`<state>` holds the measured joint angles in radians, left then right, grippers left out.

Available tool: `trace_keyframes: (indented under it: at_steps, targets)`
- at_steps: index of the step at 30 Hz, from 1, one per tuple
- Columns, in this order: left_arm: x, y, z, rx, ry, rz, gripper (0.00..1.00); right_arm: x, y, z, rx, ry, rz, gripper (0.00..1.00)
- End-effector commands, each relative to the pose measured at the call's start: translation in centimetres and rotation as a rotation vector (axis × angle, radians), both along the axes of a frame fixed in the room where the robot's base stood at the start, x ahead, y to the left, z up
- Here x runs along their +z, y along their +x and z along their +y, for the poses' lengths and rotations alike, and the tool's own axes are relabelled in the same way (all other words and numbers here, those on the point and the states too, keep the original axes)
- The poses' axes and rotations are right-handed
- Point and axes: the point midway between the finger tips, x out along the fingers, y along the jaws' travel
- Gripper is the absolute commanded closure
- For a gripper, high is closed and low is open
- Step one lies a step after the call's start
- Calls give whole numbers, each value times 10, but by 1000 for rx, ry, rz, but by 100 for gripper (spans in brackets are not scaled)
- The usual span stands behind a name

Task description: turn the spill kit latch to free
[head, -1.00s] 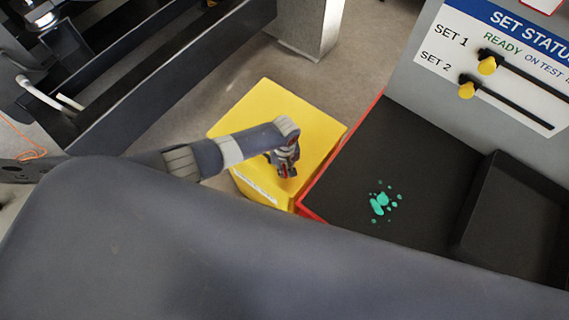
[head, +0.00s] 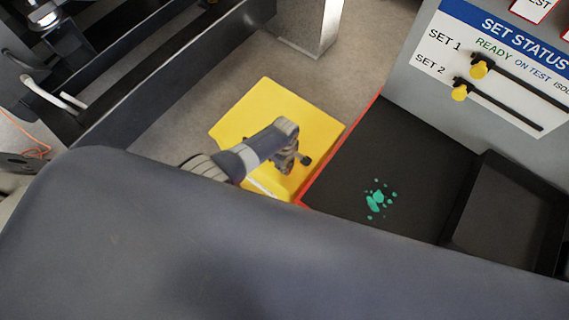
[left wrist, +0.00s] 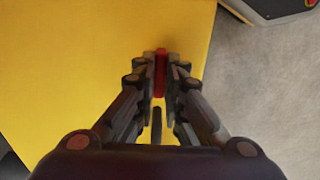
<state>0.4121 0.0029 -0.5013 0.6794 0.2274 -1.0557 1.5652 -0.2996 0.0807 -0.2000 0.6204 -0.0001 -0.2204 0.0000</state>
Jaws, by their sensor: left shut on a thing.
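The spill kit is a yellow box (head: 262,106) on the floor in the middle of the head view; its yellow surface (left wrist: 70,70) fills the left of the left wrist view. My left gripper (head: 292,163) is over the box's near right part. In the left wrist view my left gripper (left wrist: 161,75) is shut on the red latch (left wrist: 160,68), which stands between its fingertips. In the head view the gripper hides the latch. My right gripper is not in view.
A status panel (head: 490,60) with yellow knobs stands behind. Dark genset framing (head: 150,75) is at left.

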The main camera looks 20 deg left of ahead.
Motion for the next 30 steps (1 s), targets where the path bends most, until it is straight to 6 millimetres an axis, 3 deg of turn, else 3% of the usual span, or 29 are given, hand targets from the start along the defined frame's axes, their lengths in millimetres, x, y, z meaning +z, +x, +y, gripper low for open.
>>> trace_keyframes:
  at_steps: [16, 17, 19, 30]
  targets:
    - [0, 1, 2, 26, 4, 0, 100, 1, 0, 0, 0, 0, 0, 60]
    - [0, 1, 2, 26, 4, 0, 86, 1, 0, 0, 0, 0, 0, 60]
    - [0, 1, 2, 26, 3, 0, 70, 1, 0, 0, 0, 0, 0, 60]
    - [1, 1, 1, 23, 1, -1, 70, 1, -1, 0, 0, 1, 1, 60]
